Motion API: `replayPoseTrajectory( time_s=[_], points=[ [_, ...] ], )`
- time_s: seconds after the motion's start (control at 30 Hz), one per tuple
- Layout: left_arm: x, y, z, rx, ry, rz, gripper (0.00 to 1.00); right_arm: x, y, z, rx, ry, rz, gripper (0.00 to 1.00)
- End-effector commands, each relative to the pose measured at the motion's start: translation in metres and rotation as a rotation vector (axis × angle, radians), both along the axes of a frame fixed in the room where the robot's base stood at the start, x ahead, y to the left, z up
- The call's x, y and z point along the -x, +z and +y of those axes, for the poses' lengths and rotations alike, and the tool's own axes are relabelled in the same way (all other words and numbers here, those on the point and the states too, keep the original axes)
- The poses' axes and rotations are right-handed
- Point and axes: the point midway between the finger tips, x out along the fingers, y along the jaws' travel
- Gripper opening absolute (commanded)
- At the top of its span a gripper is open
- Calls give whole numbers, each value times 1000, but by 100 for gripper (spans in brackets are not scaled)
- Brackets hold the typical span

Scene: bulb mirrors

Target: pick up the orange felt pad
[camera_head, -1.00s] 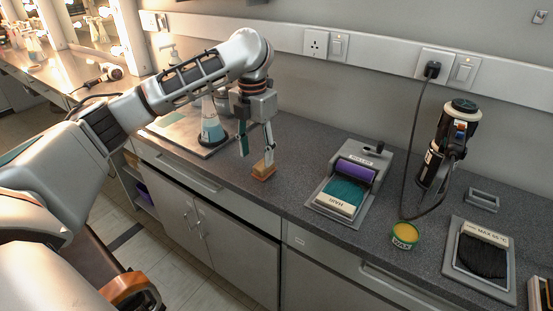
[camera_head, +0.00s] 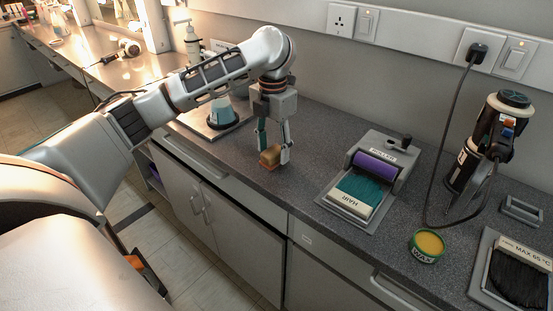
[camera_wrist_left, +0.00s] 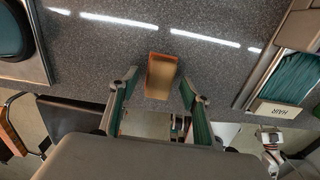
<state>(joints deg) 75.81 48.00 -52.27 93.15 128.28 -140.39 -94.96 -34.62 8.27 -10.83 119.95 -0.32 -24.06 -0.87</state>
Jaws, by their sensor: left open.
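The orange felt pad (camera_head: 269,158) is a small block with a tan top and orange sides, lying on the dark speckled counter near its front edge. In the left wrist view the pad (camera_wrist_left: 161,76) lies just beyond the fingertips, between their lines. My left gripper (camera_head: 273,155) points down at the pad with its two fingers apart. In the left wrist view the left gripper (camera_wrist_left: 158,94) is open and empty, one finger on each side. I cannot tell whether a finger touches the pad.
A tray labelled HAIR (camera_head: 322,196) with a purple roller stands to the right. Further right are a wax tin (camera_head: 426,246), a corded black tool (camera_head: 477,150) and a bristle tray (camera_head: 470,285).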

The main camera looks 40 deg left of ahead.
Motion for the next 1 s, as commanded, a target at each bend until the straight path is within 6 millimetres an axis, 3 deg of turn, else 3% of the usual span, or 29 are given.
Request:
replayPoseTrajectory(
  time_s=[0.27,0.4,0.43,0.77,1.0],
  points=[
    [0,1,0,0,1,-4,45,-10,9,1,-1,6,-24,40],
    [0,0,0,0,1,-4,8,-7,7,1,0,6,-18,40],
    [0,0,0,0,1,-4,6,-6,6,1,0,7,-16,40],
    [0,1,0,0,0,-4,6,3,2,2,-2,6,1,40],
    [-1,23,0,0,1,-9,6,-4,14,3,-9,-1,-17,40]
  ],
)
